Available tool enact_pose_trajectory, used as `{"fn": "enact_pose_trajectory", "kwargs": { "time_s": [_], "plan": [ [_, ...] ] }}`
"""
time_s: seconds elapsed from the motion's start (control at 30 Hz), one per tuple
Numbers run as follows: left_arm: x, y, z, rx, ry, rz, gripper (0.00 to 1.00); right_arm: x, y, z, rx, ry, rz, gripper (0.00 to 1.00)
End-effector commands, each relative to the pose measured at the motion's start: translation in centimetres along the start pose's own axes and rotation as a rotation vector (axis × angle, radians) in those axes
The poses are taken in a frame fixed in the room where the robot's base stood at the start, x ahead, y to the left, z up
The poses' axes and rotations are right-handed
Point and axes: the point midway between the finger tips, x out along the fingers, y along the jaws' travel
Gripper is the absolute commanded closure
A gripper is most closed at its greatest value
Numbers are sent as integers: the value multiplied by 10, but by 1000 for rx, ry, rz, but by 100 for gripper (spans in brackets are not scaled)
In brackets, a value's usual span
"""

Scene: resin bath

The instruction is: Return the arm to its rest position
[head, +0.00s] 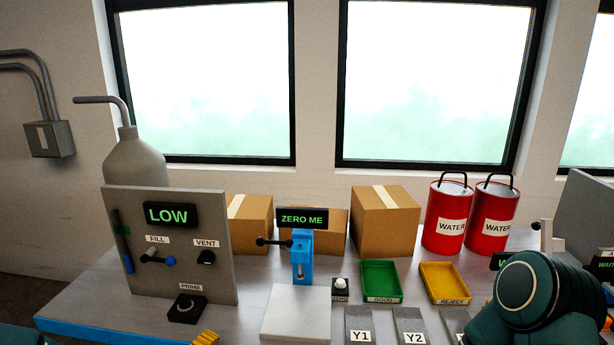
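My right arm is a dark teal rounded link in the lower right of the head view, in front of the bench's right end. A small yellow bit shows at the right edge beside it; I cannot tell whether it belongs to my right gripper. Only a sliver of dark teal, likely my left arm, shows in the bottom left corner. A yellow ridged piece (206,338) pokes in at the bottom edge, left of the white plate; I cannot tell whether it is a fingertip of my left gripper. Neither gripper shows clearly.
The grey bench (75,295) carries a control panel (142,270) reading LOW, a blue stand (302,250) with a ZERO ME display, a white plate (296,318), a green tray (381,297), a yellow tray (447,299) and labelled Y1 and Y2 plates. Boxes and red WATER buckets (447,225) stand behind.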

Motion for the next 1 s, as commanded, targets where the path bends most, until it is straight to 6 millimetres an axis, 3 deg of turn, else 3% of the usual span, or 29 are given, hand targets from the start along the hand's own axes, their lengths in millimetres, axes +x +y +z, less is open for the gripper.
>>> {"fn": "enact_pose_trajectory", "kwargs": {
  "time_s": [0.03, 0.2, 0.3, 0.4, 0.6, 1.0],
  "plan": [
    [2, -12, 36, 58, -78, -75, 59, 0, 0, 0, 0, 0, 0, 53],
    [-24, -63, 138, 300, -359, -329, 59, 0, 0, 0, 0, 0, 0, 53],
    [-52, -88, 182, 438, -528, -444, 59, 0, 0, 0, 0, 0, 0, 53],
    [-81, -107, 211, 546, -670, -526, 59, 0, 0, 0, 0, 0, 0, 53],
    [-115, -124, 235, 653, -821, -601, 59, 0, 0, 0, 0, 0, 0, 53],
    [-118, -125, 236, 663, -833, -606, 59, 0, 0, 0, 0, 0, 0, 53]
  ]
}}
